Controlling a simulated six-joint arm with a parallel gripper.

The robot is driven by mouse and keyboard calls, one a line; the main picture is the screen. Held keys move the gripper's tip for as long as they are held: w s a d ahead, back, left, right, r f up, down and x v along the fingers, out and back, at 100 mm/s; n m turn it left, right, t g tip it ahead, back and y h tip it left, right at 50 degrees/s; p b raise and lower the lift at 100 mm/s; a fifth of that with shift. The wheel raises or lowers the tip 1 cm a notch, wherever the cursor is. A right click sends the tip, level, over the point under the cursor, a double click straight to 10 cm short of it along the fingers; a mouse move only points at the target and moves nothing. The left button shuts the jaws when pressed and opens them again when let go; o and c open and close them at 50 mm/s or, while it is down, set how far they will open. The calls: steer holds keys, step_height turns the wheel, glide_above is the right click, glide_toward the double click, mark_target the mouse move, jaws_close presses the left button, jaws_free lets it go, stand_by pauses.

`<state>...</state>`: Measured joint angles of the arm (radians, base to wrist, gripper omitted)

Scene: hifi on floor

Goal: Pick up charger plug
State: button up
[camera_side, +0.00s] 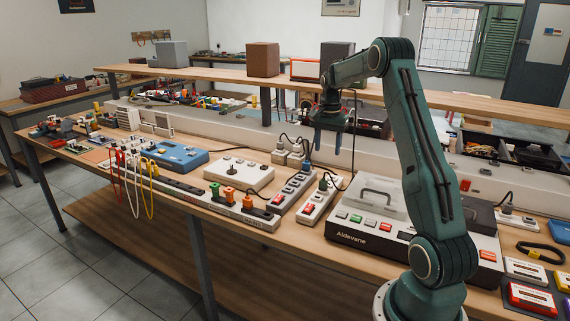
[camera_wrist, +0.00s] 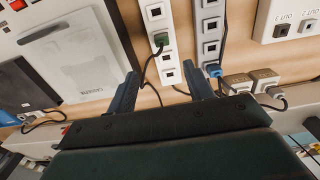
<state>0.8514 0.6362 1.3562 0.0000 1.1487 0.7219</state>
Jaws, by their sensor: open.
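I cannot tell for sure which plug is the charger plug. A blue plug (camera_wrist: 214,70) sits in the neighbouring grey strip and also shows in the side view (camera_side: 306,164). Two pale block adapters (camera_wrist: 238,84) are beside it, one with a grey corded plug (camera_wrist: 275,92). My gripper (camera_side: 328,148) is open and empty above the bench; its fingers (camera_wrist: 164,80) are apart, with the white strip's end between them in the wrist view.
The Aldevane cassette deck (camera_side: 352,231) stands right of the strips. A long strip (camera_side: 205,197) with orange, green and black plugs runs along the front edge. A white control box (camera_side: 238,173) and blue box (camera_side: 175,154) are left. Loose cords loop near the strips.

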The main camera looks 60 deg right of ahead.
glide_above(324, 180)
steer(key=f, duration=0.8)
steer(key=shift+s+f, duration=0.15)
steer(key=shift+s, duration=0.05)
steer(key=shift+f, duration=0.15)
steer(key=f, duration=0.3)
steer(key=shift+w+a+f, duration=0.15)
steer(key=shift+w+a, duration=0.05)
steer(key=shift+f, duration=0.8)
steer(key=shift+c, duration=0.4)
steer(key=c, duration=0.9)
